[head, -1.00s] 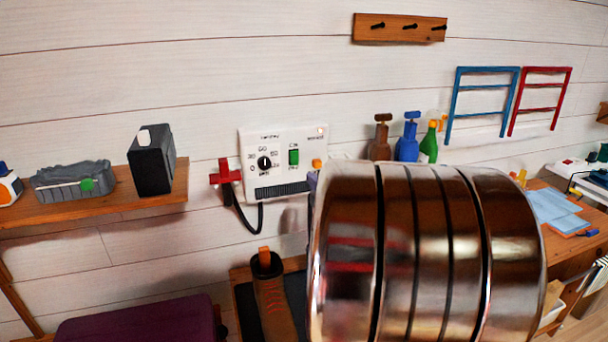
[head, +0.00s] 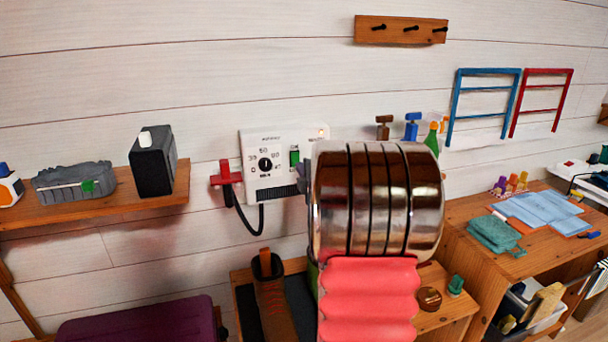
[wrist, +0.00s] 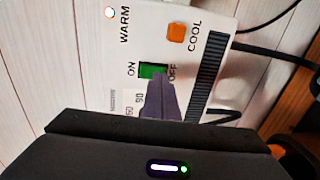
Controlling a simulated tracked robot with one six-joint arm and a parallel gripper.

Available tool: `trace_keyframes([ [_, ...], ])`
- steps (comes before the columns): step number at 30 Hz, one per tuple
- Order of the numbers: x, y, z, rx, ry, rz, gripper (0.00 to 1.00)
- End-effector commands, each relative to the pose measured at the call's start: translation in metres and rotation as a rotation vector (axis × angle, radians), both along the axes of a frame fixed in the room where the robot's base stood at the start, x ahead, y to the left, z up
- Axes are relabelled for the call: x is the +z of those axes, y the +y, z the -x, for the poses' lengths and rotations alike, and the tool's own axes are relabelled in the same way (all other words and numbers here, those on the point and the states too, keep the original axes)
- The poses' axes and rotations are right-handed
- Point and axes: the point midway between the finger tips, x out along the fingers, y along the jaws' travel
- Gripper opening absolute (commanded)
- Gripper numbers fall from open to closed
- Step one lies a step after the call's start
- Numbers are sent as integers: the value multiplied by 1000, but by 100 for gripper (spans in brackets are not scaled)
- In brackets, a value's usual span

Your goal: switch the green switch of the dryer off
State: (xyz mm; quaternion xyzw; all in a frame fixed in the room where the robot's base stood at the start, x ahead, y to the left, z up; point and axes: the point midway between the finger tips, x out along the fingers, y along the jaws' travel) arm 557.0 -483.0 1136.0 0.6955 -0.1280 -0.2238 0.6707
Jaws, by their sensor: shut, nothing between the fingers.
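The dryer panel (head: 258,142) is a white box on the plank wall, with a dial (head: 265,164) and a green switch (head: 295,158). In the wrist view the panel appears turned on its side, and the green switch (wrist: 151,70) sits between the words ON and OFF. My gripper (wrist: 160,84) is shut and empty. Its narrow tips overlap the lower edge of the switch, toward the OFF side; I cannot tell whether they touch it. In the head view my gripper (head: 303,176) is mostly hidden behind my arm, just right of and below the switch.
An orange COOL button (wrist: 176,33) and a WARM lamp (wrist: 110,12) are near the switch. A red holder (head: 226,175) with a black cord is left of the panel. A shelf (head: 110,201) holds a dark box (head: 152,160). A boot (head: 270,295) stands below.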

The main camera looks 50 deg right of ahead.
Motion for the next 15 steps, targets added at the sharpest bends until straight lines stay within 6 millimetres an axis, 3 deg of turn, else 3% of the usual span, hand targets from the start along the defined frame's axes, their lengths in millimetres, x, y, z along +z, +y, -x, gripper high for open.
trace_keyframes([
  [6, -3, -8, -17, 1, 0, 1, 0],
  [15, -3, -11, -19, 0, 0, 1, 0],
])
